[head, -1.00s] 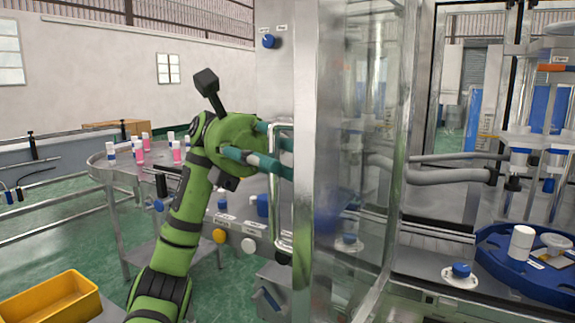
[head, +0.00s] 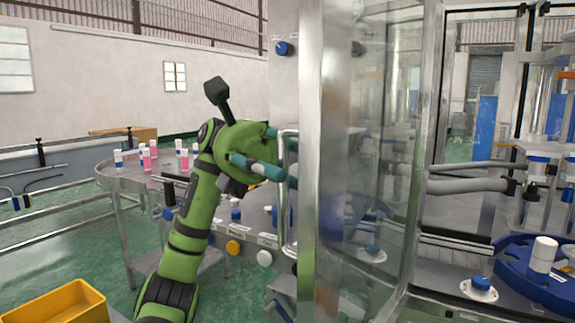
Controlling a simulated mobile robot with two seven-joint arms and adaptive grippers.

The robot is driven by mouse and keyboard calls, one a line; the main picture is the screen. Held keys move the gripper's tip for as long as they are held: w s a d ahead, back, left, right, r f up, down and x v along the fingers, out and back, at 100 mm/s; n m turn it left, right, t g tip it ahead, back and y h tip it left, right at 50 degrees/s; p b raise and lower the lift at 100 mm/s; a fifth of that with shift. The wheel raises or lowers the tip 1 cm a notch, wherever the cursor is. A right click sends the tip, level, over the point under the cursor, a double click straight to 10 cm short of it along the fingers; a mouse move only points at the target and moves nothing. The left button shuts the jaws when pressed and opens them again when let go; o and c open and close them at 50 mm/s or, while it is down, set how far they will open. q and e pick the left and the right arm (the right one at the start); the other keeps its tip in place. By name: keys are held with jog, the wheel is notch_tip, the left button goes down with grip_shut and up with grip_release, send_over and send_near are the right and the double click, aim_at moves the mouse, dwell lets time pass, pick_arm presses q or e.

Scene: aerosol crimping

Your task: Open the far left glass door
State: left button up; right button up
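The glass door (head: 372,170) with a wide metal edge frame (head: 318,200) stands swung out at an angle in the middle of the head view. Its vertical metal bar handle (head: 287,228) is on the left of this frame. My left gripper (head: 283,162) is at the upper half of the handle. One teal finger passes in front of the bar and the other goes behind it. The fingers look spread, with the bar between them; firm contact is not clear. My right gripper is not in view.
A round metal table (head: 130,181) with pink and white bottles stands behind my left arm. A yellow bin (head: 62,303) is at lower left. Right of the door are grey hoses (head: 470,185) and a blue rotary plate (head: 515,268). Green floor shows at left.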

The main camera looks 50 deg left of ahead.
pick_arm(q)
jog(key=shift+a, duration=0.15)
jog(key=w+a, duration=0.1)
jog(key=a, duration=0.6)
jog(key=shift+w, duration=0.2)
dwell(0.4)
